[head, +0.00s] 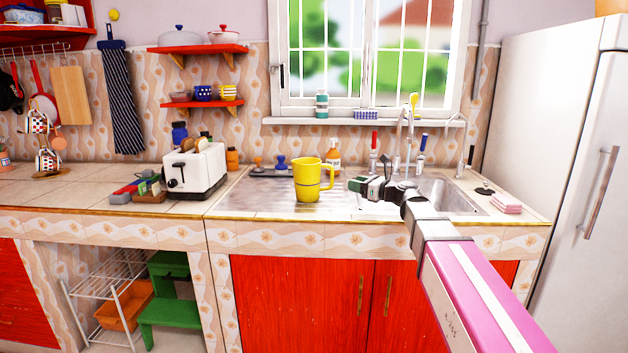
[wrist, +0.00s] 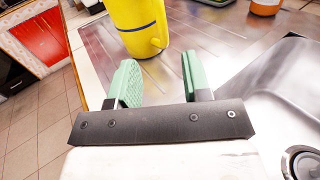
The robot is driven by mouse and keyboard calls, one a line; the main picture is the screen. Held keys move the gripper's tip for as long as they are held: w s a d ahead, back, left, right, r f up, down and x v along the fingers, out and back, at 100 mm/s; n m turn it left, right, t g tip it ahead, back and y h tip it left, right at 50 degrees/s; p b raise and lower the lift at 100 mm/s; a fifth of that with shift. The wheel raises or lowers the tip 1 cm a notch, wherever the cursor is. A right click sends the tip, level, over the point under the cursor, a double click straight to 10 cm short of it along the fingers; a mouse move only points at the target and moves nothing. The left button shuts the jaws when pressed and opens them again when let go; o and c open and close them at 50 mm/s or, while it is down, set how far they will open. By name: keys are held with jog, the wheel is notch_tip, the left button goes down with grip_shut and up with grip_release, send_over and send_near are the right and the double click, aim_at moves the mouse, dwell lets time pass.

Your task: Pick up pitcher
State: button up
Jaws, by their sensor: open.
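A yellow pitcher (head: 308,181) stands upright on the metal drainboard left of the sink in the head view. Its handle faces right, toward my gripper. My gripper (head: 356,185) is just to the right of the handle, apart from it, over the sink's left side. In the wrist view the pitcher (wrist: 140,22) is beyond the fingers, with its top cut off by the frame. The lower end of its handle hangs near the gap. The green fingers of my gripper (wrist: 160,80) are spread with nothing between them.
A white toaster (head: 195,170) stands left of the pitcher. A soap bottle (head: 333,153) and small items are behind it. The sink (head: 455,195) with its faucet (head: 405,130) is right. The drainboard (head: 255,200) is clear in front and left of the pitcher.

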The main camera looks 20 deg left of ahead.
aim_at(332, 177)
jog(key=shift+w+a, duration=0.2)
jog(key=shift+a, duration=0.05)
jog(key=x, duration=0.4)
jog(key=shift+w+a, duration=0.15)
jog(key=shift+x, duration=2.95)
grip_shut()
